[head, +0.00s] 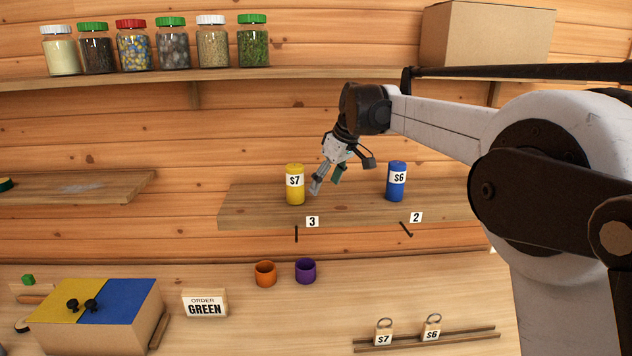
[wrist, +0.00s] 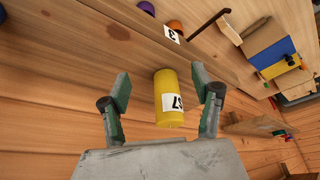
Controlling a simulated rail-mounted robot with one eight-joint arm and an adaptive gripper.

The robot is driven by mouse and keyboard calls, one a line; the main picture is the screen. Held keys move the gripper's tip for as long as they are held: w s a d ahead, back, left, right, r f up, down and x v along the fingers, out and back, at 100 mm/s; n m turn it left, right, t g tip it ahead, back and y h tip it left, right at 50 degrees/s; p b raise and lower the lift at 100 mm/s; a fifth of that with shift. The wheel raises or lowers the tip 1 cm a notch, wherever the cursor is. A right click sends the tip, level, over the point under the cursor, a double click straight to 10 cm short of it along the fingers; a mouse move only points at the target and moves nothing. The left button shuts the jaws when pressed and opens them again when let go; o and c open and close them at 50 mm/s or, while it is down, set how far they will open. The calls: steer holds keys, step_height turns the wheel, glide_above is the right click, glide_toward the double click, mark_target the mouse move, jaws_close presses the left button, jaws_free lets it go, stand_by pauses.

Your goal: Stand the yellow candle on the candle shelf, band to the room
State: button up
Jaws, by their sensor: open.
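The yellow candle (head: 295,185) stands upright on the candle shelf (head: 345,208), above the tag 3. Its white band reading $7 faces the room. My gripper (head: 325,183) is open and empty, pointing down just right of the candle in the head view. In the wrist view the yellow candle (wrist: 172,110) appears between the spread fingers of my gripper (wrist: 160,80), with its band partly turned to one side. No finger is seen touching it. The shelf's wood (wrist: 130,40) also shows there.
A blue candle (head: 396,182) with a $6 band stands farther right on the shelf. Tags 3 (head: 312,221) and 2 (head: 416,217) sit at its front edge. Below are an orange cup (head: 265,273), a purple cup (head: 305,270) and an ORDER GREEN sign (head: 205,303). Jars line the upper shelf (head: 290,74).

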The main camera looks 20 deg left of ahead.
steer(key=shift+s+d, duration=0.2)
steer(key=shift+d, duration=0.2)
steer(key=s+d+r+m+t+h, duration=0.1)
steer(key=s+d+r+m, duration=0.15)
steer(key=s+d, duration=0.8)
steer(key=s+d+r+m+t+h, duration=0.15)
steer(key=s+d+m, duration=0.4)
steer(key=d, duration=0.85)
steer(key=s+d+f+m+t, duration=0.1)
steer(key=s+d+f, duration=0.3)
steer(key=s, duration=0.4)
steer(key=s+d+f+m+h, duration=0.1)
steer(key=s+d+f+m, duration=0.1)
steer(key=s+d+f, duration=0.2)
steer(key=s+d+f+m+t, duration=0.1)
steer(key=s+d+f, duration=0.3)
steer(key=s, duration=0.7)
steer(key=shift+s+d+f+m+t+h, duration=0.15)
steer(key=shift+s+d+m+t+h, duration=0.3)
steer(key=shift+d, duration=0.75)
steer(key=shift+w+f, duration=0.1)
steer(key=shift+w, duration=0.05)
